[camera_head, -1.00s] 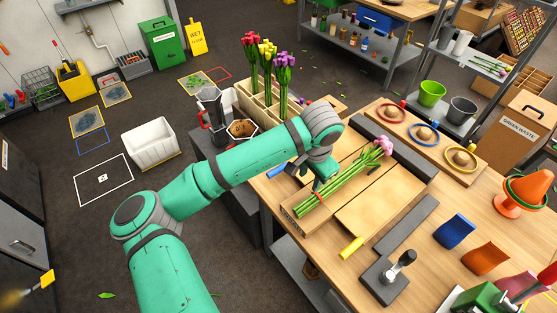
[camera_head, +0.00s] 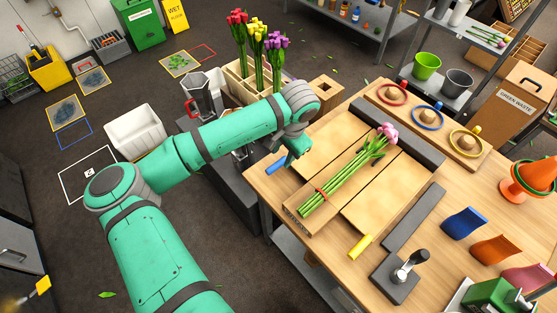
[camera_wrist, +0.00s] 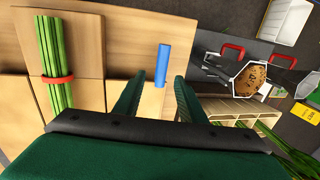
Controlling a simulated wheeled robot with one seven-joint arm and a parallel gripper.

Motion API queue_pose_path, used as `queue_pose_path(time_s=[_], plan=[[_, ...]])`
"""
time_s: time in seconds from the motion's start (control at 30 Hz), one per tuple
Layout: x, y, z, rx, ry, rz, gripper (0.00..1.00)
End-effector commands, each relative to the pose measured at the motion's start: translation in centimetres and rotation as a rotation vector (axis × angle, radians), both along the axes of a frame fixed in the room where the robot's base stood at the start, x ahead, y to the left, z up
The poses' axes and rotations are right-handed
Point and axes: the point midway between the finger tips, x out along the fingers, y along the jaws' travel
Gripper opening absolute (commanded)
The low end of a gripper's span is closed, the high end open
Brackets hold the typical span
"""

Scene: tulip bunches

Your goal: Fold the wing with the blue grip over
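The wing with the blue grip (camera_head: 322,138) lies flat on the left of the folding board. Its blue grip (camera_head: 275,167) sticks out at the left edge and also shows in the wrist view (camera_wrist: 163,65). My gripper (camera_head: 291,161) is above this wing, close to the grip. In the wrist view my gripper (camera_wrist: 157,95) is open and empty, with the grip ahead between the lines of its fingers. The pink tulip bunch (camera_head: 352,173), with a red band (camera_head: 321,193) round its stems, lies on the middle panel. The other wing (camera_head: 385,207) lies flat, with a yellow grip (camera_head: 360,246).
A flower crate (camera_head: 241,88) with several tulips and a metal pot (camera_head: 201,94) stand beyond my forearm. A dark bar (camera_head: 413,218) and a dark block with a lever (camera_head: 394,281) lie right of the board. Ring-shaped items on a wooden tray (camera_head: 433,145) stand behind.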

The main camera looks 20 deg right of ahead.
Motion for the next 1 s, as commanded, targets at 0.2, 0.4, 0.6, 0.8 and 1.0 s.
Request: queue_pose_path(time_s=[0.2,0.4,0.6,0.8,1.0], plan=[[0.7,0.5,-3.5,0.001,0.000,0.006,0.37],[1.1,0.7,-5.2,0.000,0.000,0.007,0.37],[1.2,0.7,-5.7,-0.001,0.000,0.006,0.37],[1.2,0.7,-5.6,-0.001,-0.001,0.006,0.28],[1.2,0.7,-5.6,-0.001,-0.001,0.006,0.00]])
